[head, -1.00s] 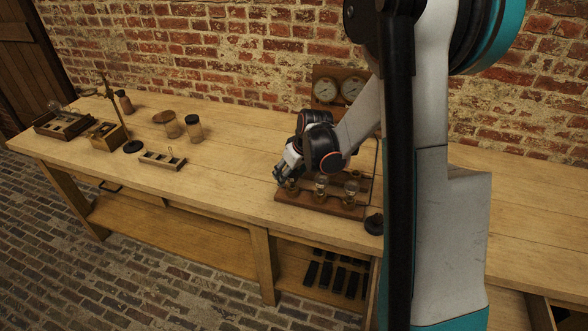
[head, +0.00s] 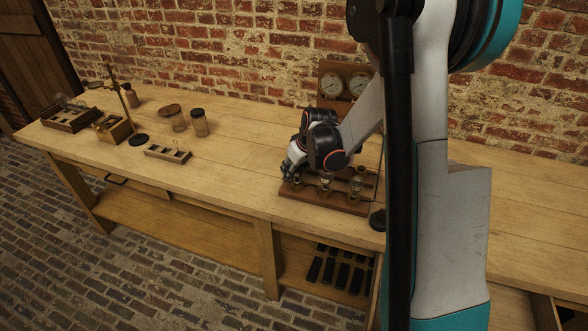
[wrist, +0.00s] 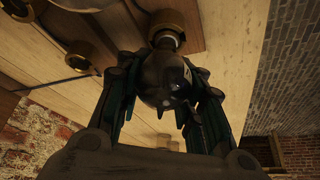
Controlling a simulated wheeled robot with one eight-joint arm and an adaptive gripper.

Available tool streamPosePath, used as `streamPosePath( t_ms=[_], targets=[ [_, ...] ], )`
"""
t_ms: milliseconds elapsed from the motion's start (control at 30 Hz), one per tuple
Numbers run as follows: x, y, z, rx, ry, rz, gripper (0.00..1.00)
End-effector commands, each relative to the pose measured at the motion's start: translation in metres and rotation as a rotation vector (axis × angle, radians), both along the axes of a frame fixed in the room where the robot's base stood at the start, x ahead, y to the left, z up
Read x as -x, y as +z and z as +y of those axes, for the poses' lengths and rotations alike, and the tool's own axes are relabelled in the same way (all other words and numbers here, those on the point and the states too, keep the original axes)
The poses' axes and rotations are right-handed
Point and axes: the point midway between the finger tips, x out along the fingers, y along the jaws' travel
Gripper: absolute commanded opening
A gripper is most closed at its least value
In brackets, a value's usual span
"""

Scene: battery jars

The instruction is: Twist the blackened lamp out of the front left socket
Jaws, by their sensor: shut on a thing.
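A blackened glass lamp (wrist: 164,78) fills the middle of the wrist view, its neck pointing at a brass-collared socket (wrist: 172,24). The neck meets the collar; how deep it sits I cannot tell. My gripper (wrist: 160,88) is shut on the lamp's bulb, one finger on each side. In the head view my gripper (head: 289,172) is low over the front left corner of the wooden socket board (head: 335,203), and hides the lamp there. Clear lamps (head: 325,181) stand in other sockets to the right.
Two dials (head: 345,83) stand on a panel behind the board. A small tray with compartments (head: 168,154), jars (head: 199,123), a stand (head: 138,140) and boxes (head: 70,117) are on the left. The bench between the tray and the board is clear.

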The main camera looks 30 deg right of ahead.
Motion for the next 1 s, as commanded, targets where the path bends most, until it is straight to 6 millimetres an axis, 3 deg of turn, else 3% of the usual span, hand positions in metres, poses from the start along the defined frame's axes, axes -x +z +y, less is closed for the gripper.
streamPosePath(
  t_ms=[167, 633, 1000],
  targets=[
    [0.0004, -0.0006, 0.0002, -0.001, 0.041, 0.001, 0.03],
    [0.0035, -0.0007, 0.0071, -0.003, 0.520, 0.001, 0.03],
    [0.0042, -0.0003, 0.0081, -0.002, 0.566, -0.001, 0.03]
  ],
)
